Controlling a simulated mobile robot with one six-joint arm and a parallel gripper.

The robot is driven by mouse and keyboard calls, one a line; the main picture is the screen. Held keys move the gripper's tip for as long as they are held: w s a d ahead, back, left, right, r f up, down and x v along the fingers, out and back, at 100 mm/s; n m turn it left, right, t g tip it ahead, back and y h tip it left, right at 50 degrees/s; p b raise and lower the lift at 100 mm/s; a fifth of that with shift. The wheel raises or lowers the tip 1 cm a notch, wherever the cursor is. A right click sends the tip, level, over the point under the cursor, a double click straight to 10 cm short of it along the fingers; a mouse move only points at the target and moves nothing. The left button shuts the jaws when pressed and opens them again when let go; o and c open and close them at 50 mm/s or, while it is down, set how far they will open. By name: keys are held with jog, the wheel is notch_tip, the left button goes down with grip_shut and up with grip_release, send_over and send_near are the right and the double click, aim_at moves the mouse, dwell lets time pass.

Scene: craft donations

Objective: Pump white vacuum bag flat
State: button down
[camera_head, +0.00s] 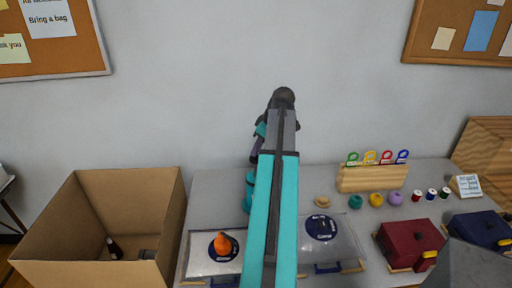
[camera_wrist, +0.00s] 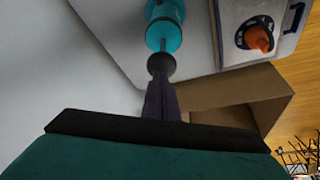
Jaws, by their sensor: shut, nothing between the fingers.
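A pale, clear-looking vacuum bag (camera_head: 200,264) lies at the table's left, with an orange piece (camera_head: 222,243) on its dark round valve. A second pale bag (camera_head: 345,248) with a bare dark valve (camera_head: 321,227) lies to its right; I cannot tell which is the white one. A teal pump (camera_head: 248,198) stands behind the left bag, partly hidden by my arm. In the wrist view, the pump (camera_wrist: 164,30) ends in a dark ball knob (camera_wrist: 161,64). My gripper (camera_wrist: 161,82) is shut and empty, its fingertips at the knob; I cannot tell whether they touch.
An open cardboard box (camera_head: 165,210) stands left of the table, with a dark bottle inside. A wooden rack (camera_head: 372,178) with coloured tags, yarn balls and thread spools lines the back right. A red box (camera_head: 408,243) and a blue box (camera_head: 482,230) sit at the right.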

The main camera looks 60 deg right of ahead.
jog(key=shift+r+p, duration=1.1)
jog(key=shift+r, duration=1.1)
jog(key=shift+r+p, duration=1.65)
jog(key=shift+r, duration=1.35)
